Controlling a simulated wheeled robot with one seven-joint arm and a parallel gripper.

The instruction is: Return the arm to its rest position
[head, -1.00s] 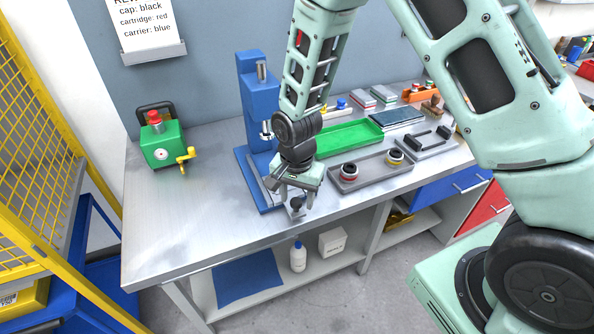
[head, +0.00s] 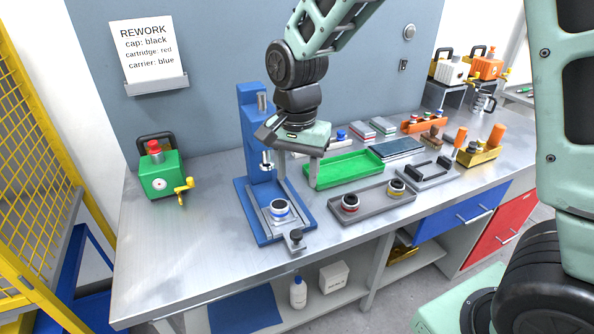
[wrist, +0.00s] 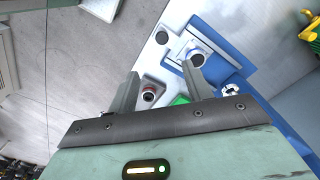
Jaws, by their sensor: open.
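My arm is raised over the bench. My gripper (head: 298,176) points down, with its two fingers apart and nothing between them. It hangs to the right of the blue press (head: 252,135), in front of the green tray (head: 345,168). In the wrist view my gripper (wrist: 160,72) also shows spread, empty fingers. A round part with a dark top and blue ring (head: 279,210) sits on the press's sliding base, apart from my gripper. The same part shows in the wrist view (wrist: 197,59).
A grey tray (head: 374,204) holds two round parts, one red-ringed and one yellow-ringed. A green box with a yellow crank (head: 160,172) stands at left. Fixtures and an orange-handled block (head: 478,152) crowd the right. The bench's front left is clear. A yellow mesh fence (head: 40,130) stands at far left.

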